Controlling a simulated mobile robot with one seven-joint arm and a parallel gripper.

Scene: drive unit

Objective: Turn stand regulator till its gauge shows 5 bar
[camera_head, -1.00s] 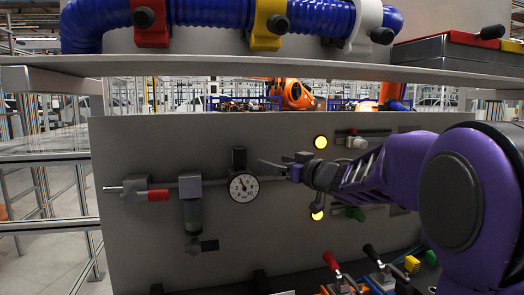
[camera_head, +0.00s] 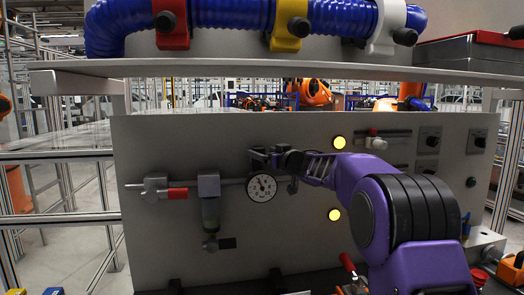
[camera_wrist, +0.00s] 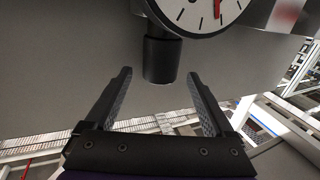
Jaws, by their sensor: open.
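The stand's gauge (camera_head: 262,188) is a round white dial with a black rim on the grey panel. Its needle points up and slightly left; the exact figure is too small to read. In the wrist view part of the gauge (camera_wrist: 200,8) shows at the top edge, with a red needle. The regulator knob (camera_wrist: 161,58) is a black cylinder beside the gauge. In the head view it is mostly hidden by my gripper (camera_head: 262,157), just above the gauge. In the wrist view my gripper (camera_wrist: 160,85) is open, its fingers either side of the knob's end, apparently not touching it.
Left of the gauge are a red-handled valve (camera_head: 172,193) and a filter bowl (camera_head: 210,210) on the same pipe. A shelf (camera_head: 300,68) with a blue hose (camera_head: 240,14) overhangs the panel. Lit yellow lamps (camera_head: 339,143) are to the right.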

